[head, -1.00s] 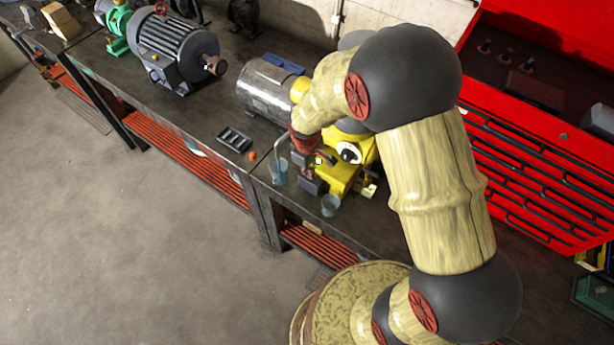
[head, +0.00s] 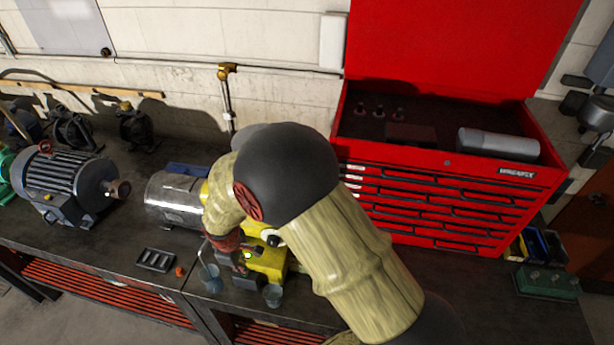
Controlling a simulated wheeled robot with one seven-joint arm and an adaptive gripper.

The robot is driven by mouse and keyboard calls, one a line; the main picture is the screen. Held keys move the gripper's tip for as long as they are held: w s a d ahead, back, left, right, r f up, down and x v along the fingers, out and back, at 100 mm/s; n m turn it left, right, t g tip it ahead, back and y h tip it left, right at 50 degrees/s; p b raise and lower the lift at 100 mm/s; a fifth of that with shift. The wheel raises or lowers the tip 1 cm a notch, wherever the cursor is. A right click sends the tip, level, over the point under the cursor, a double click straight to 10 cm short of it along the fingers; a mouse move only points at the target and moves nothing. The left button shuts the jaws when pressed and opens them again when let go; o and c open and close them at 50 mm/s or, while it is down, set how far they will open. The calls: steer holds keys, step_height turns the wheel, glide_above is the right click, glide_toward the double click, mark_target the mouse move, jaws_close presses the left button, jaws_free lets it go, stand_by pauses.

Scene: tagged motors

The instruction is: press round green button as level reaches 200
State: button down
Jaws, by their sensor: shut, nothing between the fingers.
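A yellow machine (head: 268,262) stands on the workbench, partly hidden behind my arm. My gripper (head: 238,266) is shut and empty, low at the machine's left front. Whether it touches anything is unclear. Two small bluish, see-through cups stand there, one to the left (head: 210,279) and one at the front (head: 272,296). No level reading is legible. A green box with several knobs or buttons (head: 547,283) sits at the right end of the bench.
A silver cylinder (head: 172,200) and a grey motor (head: 62,185) stand to the left. A black tray (head: 155,260) and a small orange item (head: 179,271) lie near the front edge. A red tool chest (head: 430,210) stands behind at right.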

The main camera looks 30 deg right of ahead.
steer(key=shift+r+p, duration=1.4)
steer(key=shift+r, duration=0.95)
steer(key=s+d+r+m+t+b, duration=0.1)
steer(key=s+d+r+m+b, duration=0.2)
steer(key=s+b, duration=0.3)
steer(key=s+d+r+m+t+b, duration=0.2)
steer(key=s+d+r+m+b, duration=0.1)
steer(key=s+r+b, duration=0.3)
steer(key=s+d+r+m+t+y+b, duration=0.1)
steer(key=s+d+r+m+b, duration=0.2)
steer(key=s+b, duration=0.3)
steer(key=shift+s+d+r+t, duration=0.3)
steer(key=shift+s+r+t, duration=0.1)
steer(key=shift+s+r, duration=0.3)
stand_by(3.2)
